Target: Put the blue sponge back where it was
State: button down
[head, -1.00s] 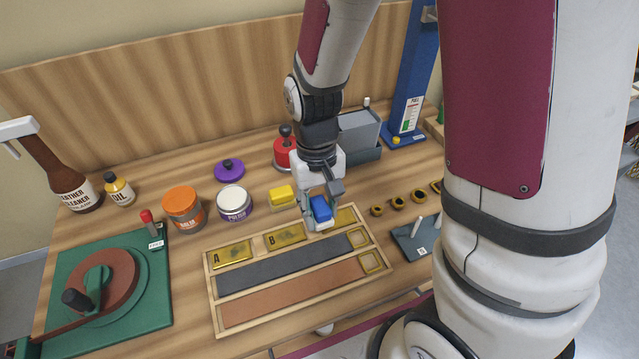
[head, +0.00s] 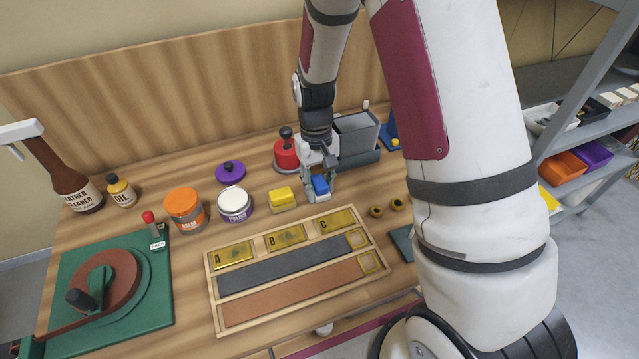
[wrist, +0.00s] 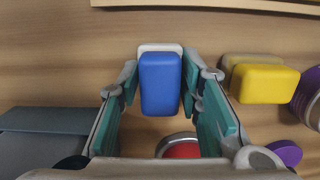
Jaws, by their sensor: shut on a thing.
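The blue sponge (head: 320,185) is held between the fingers of my gripper (head: 316,190), just right of the yellow sponge (head: 283,199). In the wrist view the blue sponge (wrist: 160,82) sits between the two teal finger pads of my gripper (wrist: 158,90), with a pale layer showing at its far end. The yellow sponge (wrist: 264,83) lies to its right there, apart from the fingers. I cannot tell whether the blue sponge touches the table.
The wooden tray (head: 213,295) with pads A, B and C lies in front. A red pot (head: 287,154) and a grey box (head: 356,135) stand behind the gripper. Small brass rings (head: 376,212) lie to the right.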

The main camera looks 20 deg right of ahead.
aim_at(317, 177)
jog(key=shift+f, duration=0.1)
jog(key=c, duration=1.1)
grip_release()
notch_tip(317, 177, up, 12)
jog(key=w, duration=0.1)
jog(key=s+r+t, duration=0.3)
jog(key=s+r, duration=0.5)
jog(key=r, duration=0.4)
jog(key=shift+s+d+r+t+b, duration=0.15)
jog(key=shift+s+r+t, duration=0.55)
jog(key=shift+s, duration=1.45)
jog(key=shift+s+a+r+t+b, duration=0.1)
jog(key=shift+s+r+t, duration=0.55)
jog(key=shift+s, duration=1.45)
jog(key=shift+s+d+r+t+b, duration=0.15)
jog(key=shift+s+r+t, duration=0.55)
jog(key=shift+s, duration=1.45)
jog(key=shift+a+r+g, duration=0.1)
jog(key=shift+r+g, duration=0.1)
jog(key=shift+g, duration=0.05)
